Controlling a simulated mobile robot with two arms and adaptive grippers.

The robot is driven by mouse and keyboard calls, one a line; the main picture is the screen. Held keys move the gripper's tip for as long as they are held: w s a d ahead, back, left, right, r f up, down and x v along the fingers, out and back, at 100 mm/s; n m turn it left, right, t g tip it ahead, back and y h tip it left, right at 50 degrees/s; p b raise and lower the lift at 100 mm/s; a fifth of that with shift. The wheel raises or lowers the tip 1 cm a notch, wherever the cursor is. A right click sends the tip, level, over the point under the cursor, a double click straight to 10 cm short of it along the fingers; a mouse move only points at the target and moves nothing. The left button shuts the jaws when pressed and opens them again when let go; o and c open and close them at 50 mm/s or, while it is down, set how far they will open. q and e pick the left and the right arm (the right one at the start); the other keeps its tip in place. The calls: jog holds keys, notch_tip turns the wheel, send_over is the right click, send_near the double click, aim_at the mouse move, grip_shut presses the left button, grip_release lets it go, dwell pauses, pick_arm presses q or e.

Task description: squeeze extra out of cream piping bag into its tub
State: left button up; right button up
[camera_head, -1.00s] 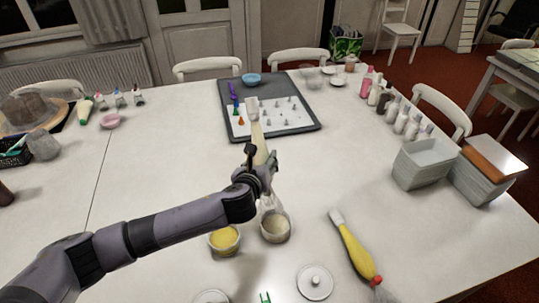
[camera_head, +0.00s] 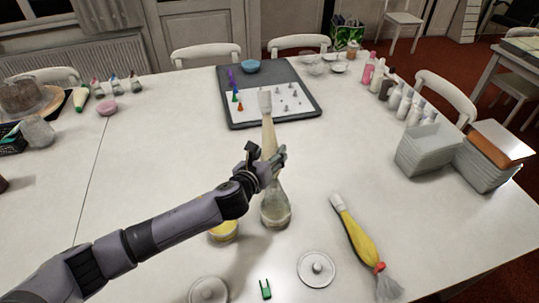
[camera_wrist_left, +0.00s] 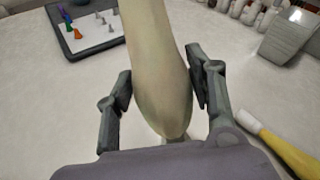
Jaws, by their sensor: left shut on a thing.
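My left gripper (camera_head: 268,168) is shut on the cream piping bag (camera_head: 269,140). The bag's white tip (camera_head: 265,100) is at the upper end in the head view, and its clear, flared tail hangs below the gripper, overlapping the cream tub (camera_head: 276,219). I cannot tell whether the tail touches the tub. In the left wrist view the cream bag (camera_wrist_left: 160,75) fills the space between the two fingers (camera_wrist_left: 160,95). My right gripper is not in view.
A yellow tub (camera_head: 223,233) is partly behind my left arm. A yellow piping bag (camera_head: 358,235) lies to the right. Two lids (camera_head: 317,268) and a green clip (camera_head: 265,289) lie in front. A dark tray (camera_head: 300,115) with nozzles and grey containers (camera_head: 428,150) stand farther off.

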pick_arm(q)
jog(key=shift+f, duration=0.1)
dwell(0.4)
jog(key=shift+p, duration=0.4)
jog(key=shift+o, duration=1.2)
jog(key=c, duration=1)
jog(key=o, duration=1)
jog(key=c, duration=0.6)
dwell(3.3)
